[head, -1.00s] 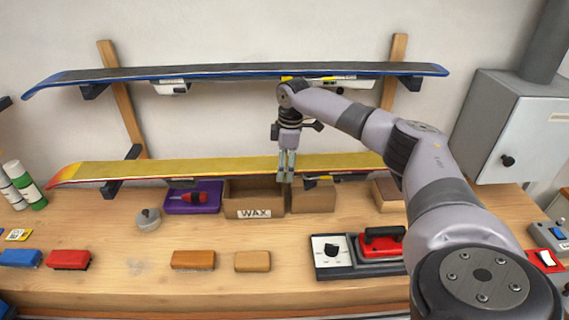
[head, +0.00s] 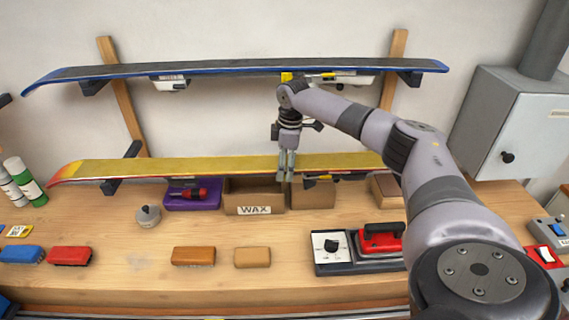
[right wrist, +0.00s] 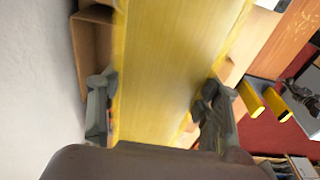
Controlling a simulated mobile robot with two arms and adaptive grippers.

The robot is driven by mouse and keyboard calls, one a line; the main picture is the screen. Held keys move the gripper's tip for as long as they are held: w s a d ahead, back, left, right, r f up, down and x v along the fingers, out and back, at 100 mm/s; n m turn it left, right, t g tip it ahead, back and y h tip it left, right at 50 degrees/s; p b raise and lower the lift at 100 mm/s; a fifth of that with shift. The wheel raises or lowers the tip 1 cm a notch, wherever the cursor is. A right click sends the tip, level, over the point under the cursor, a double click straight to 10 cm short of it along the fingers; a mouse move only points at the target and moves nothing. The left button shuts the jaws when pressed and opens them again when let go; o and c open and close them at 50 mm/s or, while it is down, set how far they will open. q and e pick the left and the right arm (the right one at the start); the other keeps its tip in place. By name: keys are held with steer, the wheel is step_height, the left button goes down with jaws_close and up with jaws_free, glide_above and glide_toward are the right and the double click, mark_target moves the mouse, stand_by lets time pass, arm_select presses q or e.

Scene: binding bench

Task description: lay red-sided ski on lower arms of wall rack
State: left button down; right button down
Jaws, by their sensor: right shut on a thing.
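The red-sided ski (head: 210,168), with a yellow top face and a red tip at the left, lies level across the lower part of the wall rack (head: 121,95). It crosses the left lower arm (head: 112,187) and appears to rest on it; any gap is too small to tell. The right lower arm is hidden behind my arm. My right gripper (head: 286,177) is shut on the ski right of its middle. In the right wrist view its fingers (right wrist: 157,108) stand at both edges of the yellow face (right wrist: 175,55). My left gripper is not in view.
A blue-edged ski (head: 230,70) lies on the upper arms. Below stand a WAX box (head: 254,196), a purple tray (head: 180,202) and a round tin (head: 148,216). Brushes and blocks line the bench front.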

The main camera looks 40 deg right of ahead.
steer(key=shift+f, duration=0.1)
stand_by(0.3)
steer(key=shift+c, duration=2.2)
jaws_free()
steer(key=shift+s, duration=0.1)
steer(key=shift+f, duration=0.2)
step_height(320, 180, up, 12)
steer(key=shift+s+d+r, duration=0.15)
steer(key=shift+s+d, duration=0.2)
steer(key=shift+d, duration=0.1)
